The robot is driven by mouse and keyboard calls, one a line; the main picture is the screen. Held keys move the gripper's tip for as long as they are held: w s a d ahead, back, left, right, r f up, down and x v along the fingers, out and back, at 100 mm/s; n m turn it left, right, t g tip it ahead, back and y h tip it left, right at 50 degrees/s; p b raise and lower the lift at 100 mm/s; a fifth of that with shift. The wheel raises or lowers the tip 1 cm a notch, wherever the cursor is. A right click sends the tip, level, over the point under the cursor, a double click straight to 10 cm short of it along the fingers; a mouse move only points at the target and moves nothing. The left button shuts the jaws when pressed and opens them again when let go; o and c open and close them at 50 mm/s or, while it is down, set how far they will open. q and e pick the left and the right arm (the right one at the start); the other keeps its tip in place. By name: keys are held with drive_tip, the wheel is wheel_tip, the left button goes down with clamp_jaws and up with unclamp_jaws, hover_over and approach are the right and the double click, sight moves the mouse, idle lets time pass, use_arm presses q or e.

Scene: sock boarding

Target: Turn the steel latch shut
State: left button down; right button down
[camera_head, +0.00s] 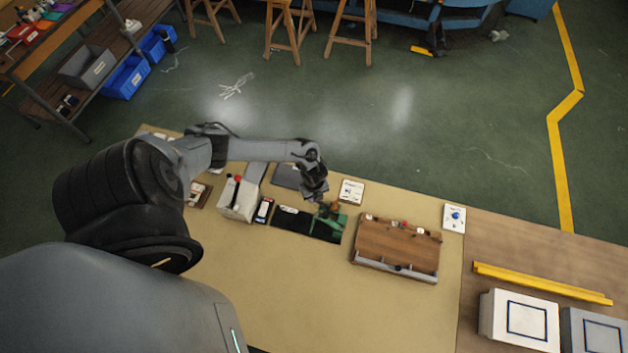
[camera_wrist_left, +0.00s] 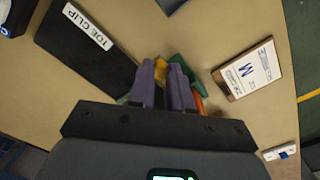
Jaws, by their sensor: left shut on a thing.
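My left gripper (camera_head: 323,200) reaches down over the far side of the bench. In the left wrist view its purple fingers (camera_wrist_left: 165,82) are close together, shut on a green piece (camera_wrist_left: 194,76) with orange and yellow parts beside it. The fingers hide much of that piece, which also shows in the head view (camera_head: 337,223) at the right end of a black board (camera_head: 290,220). I cannot pick out the steel latch for certain. A brown wooden block (camera_head: 375,242) to the right has a red knob (camera_head: 405,224) and a grey front strip (camera_head: 390,270). My right gripper is out of view.
The black board carries a TOE CLIP label (camera_wrist_left: 88,27). A grey box with a red-knobbed lever (camera_head: 238,198) stands to the left. The front of the tan bench (camera_head: 300,300) is clear.

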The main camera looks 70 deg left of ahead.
use_arm(q)
drive_tip(key=c, duration=1.1)
unclamp_jaws()
drive_tip(key=shift+o, duration=0.2)
wheel_tip(320, 180, up, 11)
drive_tip(key=p, duration=0.1)
